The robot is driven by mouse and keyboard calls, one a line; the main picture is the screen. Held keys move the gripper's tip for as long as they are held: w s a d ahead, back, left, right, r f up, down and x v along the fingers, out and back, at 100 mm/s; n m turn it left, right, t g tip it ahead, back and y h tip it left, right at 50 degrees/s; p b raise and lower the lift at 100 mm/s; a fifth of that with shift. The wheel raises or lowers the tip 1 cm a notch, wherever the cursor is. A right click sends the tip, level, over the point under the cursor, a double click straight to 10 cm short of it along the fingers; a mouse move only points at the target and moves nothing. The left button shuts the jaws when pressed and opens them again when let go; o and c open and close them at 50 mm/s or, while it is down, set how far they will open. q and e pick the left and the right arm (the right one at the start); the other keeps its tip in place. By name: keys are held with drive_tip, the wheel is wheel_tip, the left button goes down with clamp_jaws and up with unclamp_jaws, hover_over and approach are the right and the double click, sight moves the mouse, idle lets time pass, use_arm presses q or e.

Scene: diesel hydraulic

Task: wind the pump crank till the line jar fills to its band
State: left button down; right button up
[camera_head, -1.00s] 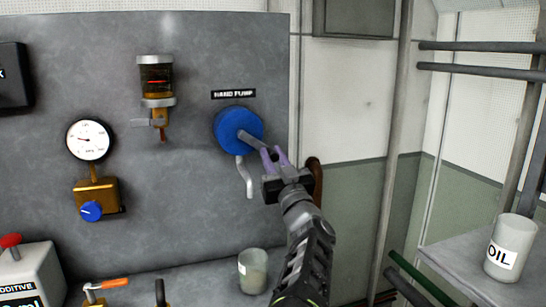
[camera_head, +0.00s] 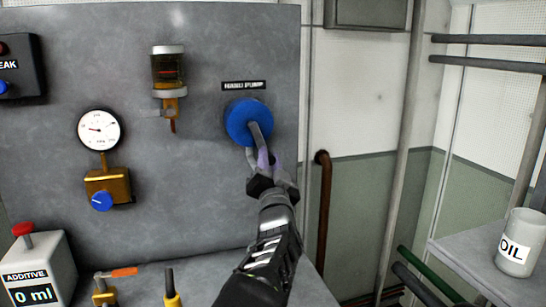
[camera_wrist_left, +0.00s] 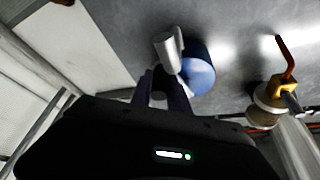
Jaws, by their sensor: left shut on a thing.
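The hand pump (camera_head: 238,122) is a blue round body on the grey panel, with a grey crank (camera_head: 257,133) reaching down and slightly right. My left gripper (camera_head: 264,162) is shut on the crank's handle; its fingers partly hide it. In the left wrist view, the fingers (camera_wrist_left: 165,92) meet the grey handle (camera_wrist_left: 166,48) beside the blue pump body (camera_wrist_left: 200,72). The line jar (camera_head: 168,70) hangs upper left of the pump, with a red band across its glass and dark amber contents. I cannot tell its exact level. My right gripper is not in view.
A pressure gauge (camera_head: 99,128) and a brass valve with a blue knob (camera_head: 102,201) are on the panel's left. An additive box (camera_head: 38,270) stands lower left. An oil cup (camera_head: 517,245) is on the right shelf. A rusty pipe (camera_head: 323,215) runs right of my arm.

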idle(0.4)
use_arm(q)
drive_tip(key=c, duration=1.3)
unclamp_jaws()
drive_tip(key=shift+a, duration=0.1)
drive_tip(key=shift+o, duration=0.2)
drive_tip(key=v, duration=0.8)
drive_tip(key=shift+b, duration=0.45)
drive_tip(key=shift+f, duration=0.1)
